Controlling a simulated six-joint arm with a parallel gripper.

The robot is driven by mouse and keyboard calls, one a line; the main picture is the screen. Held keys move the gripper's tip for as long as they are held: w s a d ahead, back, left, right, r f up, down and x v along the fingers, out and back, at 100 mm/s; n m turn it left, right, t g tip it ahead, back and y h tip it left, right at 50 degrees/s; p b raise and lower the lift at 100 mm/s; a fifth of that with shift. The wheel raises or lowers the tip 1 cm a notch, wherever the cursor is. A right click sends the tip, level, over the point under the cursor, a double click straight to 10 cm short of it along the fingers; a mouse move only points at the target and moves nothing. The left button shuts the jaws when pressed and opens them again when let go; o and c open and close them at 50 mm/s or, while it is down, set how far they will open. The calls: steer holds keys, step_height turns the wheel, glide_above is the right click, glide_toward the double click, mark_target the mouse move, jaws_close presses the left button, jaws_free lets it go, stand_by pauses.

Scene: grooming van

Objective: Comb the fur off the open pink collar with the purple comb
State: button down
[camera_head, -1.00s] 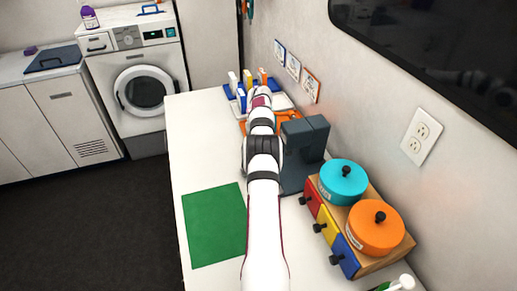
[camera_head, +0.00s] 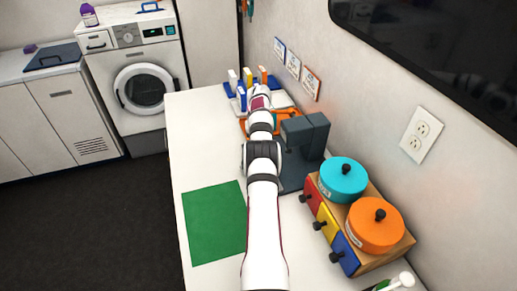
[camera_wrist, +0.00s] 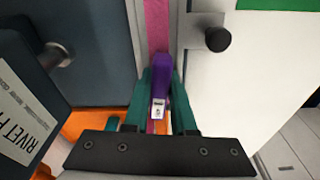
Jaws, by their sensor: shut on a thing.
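My gripper (camera_wrist: 160,85) has its teal fingers shut on the purple comb (camera_wrist: 161,80) in the wrist view. The pink collar (camera_wrist: 157,22) shows there as a flat strip running away from the comb's far end. The comb covers part of the strip; I cannot tell whether they touch. No fur can be made out on the visible part. In the head view my arm hides the gripper's fingers, the comb and the collar.
A dark rivet press (camera_head: 303,140) stands beside my arm; its labelled body (camera_wrist: 25,110) is close at left in the wrist view. A black knob (camera_wrist: 217,39) is right of the collar. An orange object (camera_head: 286,121) lies beyond. A green mat (camera_head: 214,222) and drawer box (camera_head: 385,258) are nearer.

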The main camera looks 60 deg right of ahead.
steer(key=shift+w+d, duration=0.1)
steer(key=shift+s+a+r, duration=0.1)
steer(key=shift+s+a, duration=0.25)
steer(key=shift+s, duration=0.05)
steer(key=shift+s+a, duration=1.2)
steer(key=shift+a, duration=0.05)
steer(key=shift+w+d, duration=1.55)
steer(key=shift+w, duration=0.05)
steer(key=shift+s+a, duration=0.4)
steer(key=shift+s, duration=0.1)
steer(key=shift+s+a, duration=1.05)
steer(key=shift+a, duration=0.1)
steer(key=shift+w+d, duration=1.55)
steer(key=shift+s+a, duration=0.7)
steer(key=shift+s, duration=0.05)
steer(key=shift+s+a, duration=0.85)
steer(key=shift+w+d, duration=0.85)
steer(key=shift+w, duration=0.05)
